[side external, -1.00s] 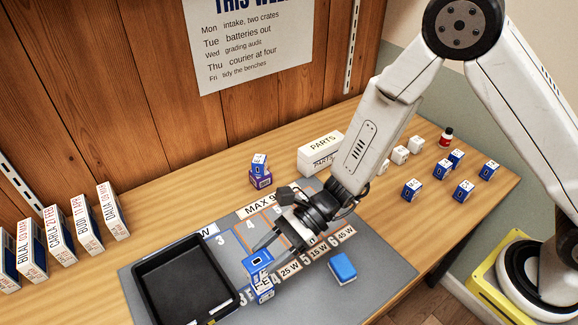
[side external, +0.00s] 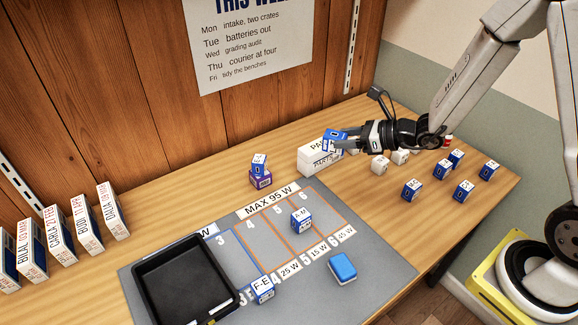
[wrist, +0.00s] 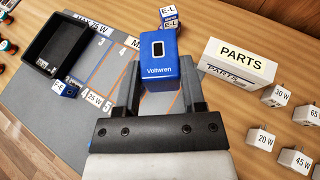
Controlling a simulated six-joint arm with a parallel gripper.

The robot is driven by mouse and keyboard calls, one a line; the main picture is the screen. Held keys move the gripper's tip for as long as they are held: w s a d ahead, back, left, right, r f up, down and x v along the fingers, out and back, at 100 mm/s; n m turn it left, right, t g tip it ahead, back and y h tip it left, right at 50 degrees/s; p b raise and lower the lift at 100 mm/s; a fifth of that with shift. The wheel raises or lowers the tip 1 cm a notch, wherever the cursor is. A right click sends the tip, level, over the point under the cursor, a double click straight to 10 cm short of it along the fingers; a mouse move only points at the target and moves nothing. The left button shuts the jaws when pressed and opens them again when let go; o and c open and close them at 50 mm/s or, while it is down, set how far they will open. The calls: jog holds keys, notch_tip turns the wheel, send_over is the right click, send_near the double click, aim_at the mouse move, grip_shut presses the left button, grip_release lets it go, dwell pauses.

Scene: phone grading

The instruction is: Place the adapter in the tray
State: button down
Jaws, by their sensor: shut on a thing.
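My gripper (side external: 348,143) is shut on a blue adapter (side external: 334,134) and holds it up by the white PARTS box. In the wrist view the adapter (wrist: 168,72) is marked "Voltwren" and has a port on its upper face, with the fingers (wrist: 160,98) on either side. The black tray (side external: 185,280) stands at the left of the grey mat, well away from my gripper. The tray also shows at the upper left of the wrist view (wrist: 62,36); its visible floor looks empty.
The mat holds an F-E block (side external: 262,289), an A-M block (side external: 301,220) and a loose blue block (side external: 342,267). An E-L block (side external: 260,162) sits on a purple box (side external: 261,180). The PARTS box (side external: 318,158), white adapters (wrist: 290,158) and several blue-white cubes (side external: 464,190) stand right.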

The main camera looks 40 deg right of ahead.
jog(key=s+d+f, duration=0.7)
jog(key=s, duration=0.2)
jog(key=shift+s+d+f+m+h, duration=0.15)
jog(key=shift+f+m+h, duration=0.15)
jog(key=shift+f+m, duration=0.1)
jog(key=w+f, duration=0.2)
jog(key=w, duration=0.2)
jog(key=w+d+f, duration=0.1)
jog(key=w+f, duration=0.2)
jog(key=w, duration=0.1)
jog(key=w+f, duration=0.3)
jog(key=w, duration=0.1)
jog(key=shift+w+d+f, duration=0.2)
jog(key=shift+w+d, duration=0.05)
jog(key=shift+w+f, duration=0.45)
jog(key=shift+f, duration=0.05)
